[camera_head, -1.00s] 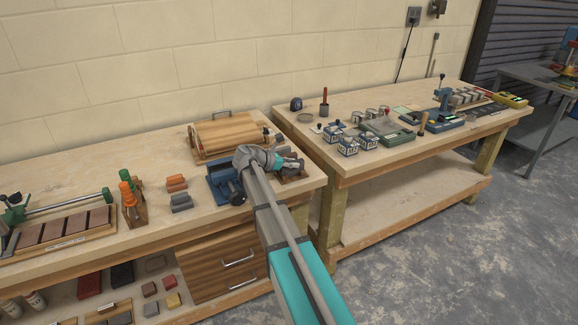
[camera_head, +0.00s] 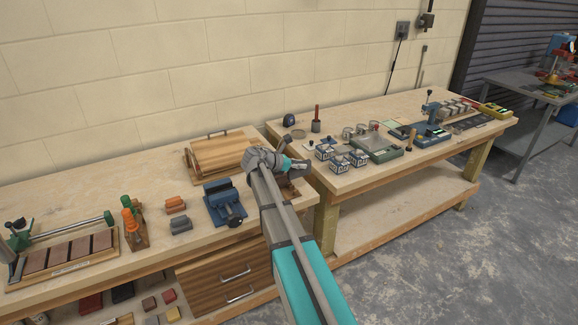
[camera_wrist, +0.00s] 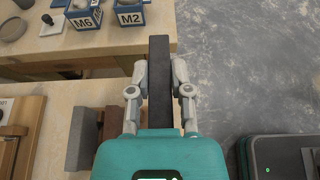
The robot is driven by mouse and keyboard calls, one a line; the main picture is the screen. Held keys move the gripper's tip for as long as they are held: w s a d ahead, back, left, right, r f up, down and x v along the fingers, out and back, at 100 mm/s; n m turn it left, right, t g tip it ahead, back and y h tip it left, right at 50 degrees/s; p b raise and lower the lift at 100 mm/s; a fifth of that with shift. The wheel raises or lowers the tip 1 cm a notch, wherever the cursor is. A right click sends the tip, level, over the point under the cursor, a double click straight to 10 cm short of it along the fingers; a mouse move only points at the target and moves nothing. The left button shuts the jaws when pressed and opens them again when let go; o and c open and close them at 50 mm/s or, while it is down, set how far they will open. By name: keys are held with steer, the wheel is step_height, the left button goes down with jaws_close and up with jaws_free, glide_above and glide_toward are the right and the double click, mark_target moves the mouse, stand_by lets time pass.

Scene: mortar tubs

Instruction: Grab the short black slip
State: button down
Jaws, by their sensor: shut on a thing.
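In the wrist view a long black slip (camera_wrist: 158,58) stands out between the fingers of my gripper (camera_wrist: 160,85). The gripper is shut on it, and the slip points away from the palm across the edge of the far bench. In the head view my gripper (camera_head: 303,166) is at the right end of the near bench. The slip is hard to make out there. A brown slip (camera_wrist: 112,122) and a grey slip (camera_wrist: 78,138) stand side by side on the near bench, left of my gripper in the wrist view.
Labelled boxes M6 (camera_wrist: 84,14) and M2 (camera_wrist: 131,13) stand on the far bench (camera_head: 345,184). A blue vise (camera_head: 222,200) and a wooden board with a handle (camera_head: 222,152) are on the near bench (camera_head: 110,190). A gap separates the benches. Concrete floor lies to the right.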

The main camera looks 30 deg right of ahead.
steer(key=s+d+r+p, duration=0.3)
steer(key=s+d+r, duration=0.1)
steer(key=d, duration=0.4)
stand_by(0.4)
